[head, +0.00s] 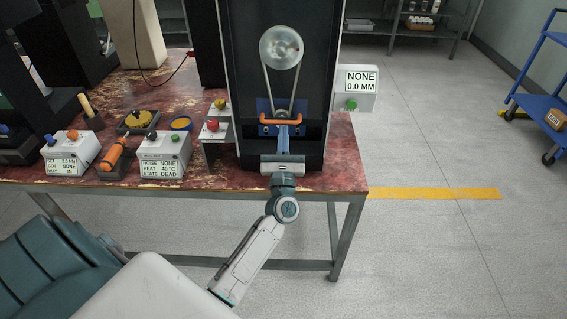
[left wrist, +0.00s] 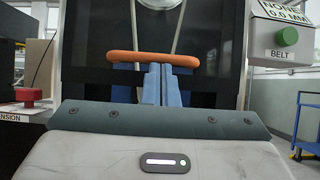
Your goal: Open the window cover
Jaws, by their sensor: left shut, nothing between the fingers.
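A tall dark machine cabinet (head: 316,85) stands on the bench, with a pale pulley (head: 281,48) and a belt in its front. An orange bar handle (head: 267,121) is low on this front, before a blue plate (head: 263,104); the handle also shows in the left wrist view (left wrist: 125,57). I cannot make out the window cover's edges. My left gripper (head: 283,125) is shut and empty, its blue fingers upright at the middle of the handle. In the left wrist view the fingertips (left wrist: 161,66) meet the bar's lower edge; I cannot tell whether they touch it. My right gripper is out of view.
A box with a green button (head: 351,104) and a display sits on the cabinet's right. A red-button box (head: 213,127), control boxes (head: 165,150) and an orange-handled tool (head: 113,153) lie left on the worn red bench (head: 346,170). The floor at right is clear up to a blue cart (head: 540,108).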

